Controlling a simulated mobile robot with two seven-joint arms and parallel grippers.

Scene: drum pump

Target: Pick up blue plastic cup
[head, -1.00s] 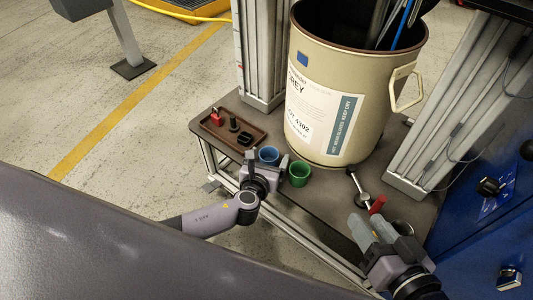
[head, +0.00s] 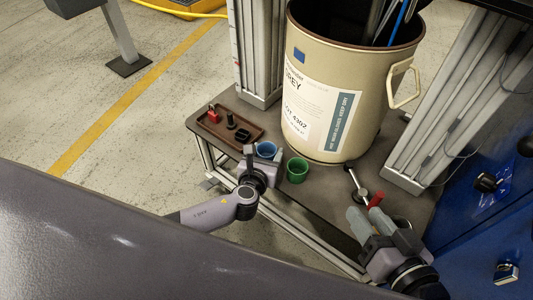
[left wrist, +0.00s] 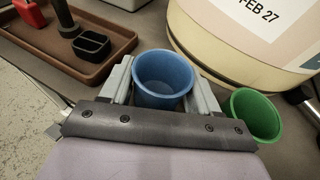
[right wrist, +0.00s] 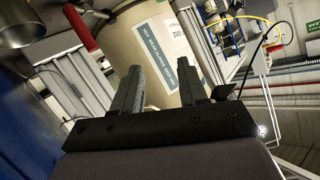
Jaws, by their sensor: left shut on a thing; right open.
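The blue plastic cup (head: 265,149) stands upright near the table's front edge, partly hidden by my left gripper (head: 257,158) in the head view. In the left wrist view the blue cup (left wrist: 164,78) sits between the two fingers of my left gripper (left wrist: 162,88), which is shut on it. Whether the cup is clear of the table cannot be told. My right gripper (head: 362,222) is open and empty by the table's right part. In the right wrist view its fingers (right wrist: 172,85) are apart with nothing between them.
A green cup (head: 297,170) stands just right of the blue one. A brown tray (head: 214,128) with small items is to the left. A large beige drum (head: 325,115) stands behind. A red-handled metal tool (head: 375,199) lies near my right gripper.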

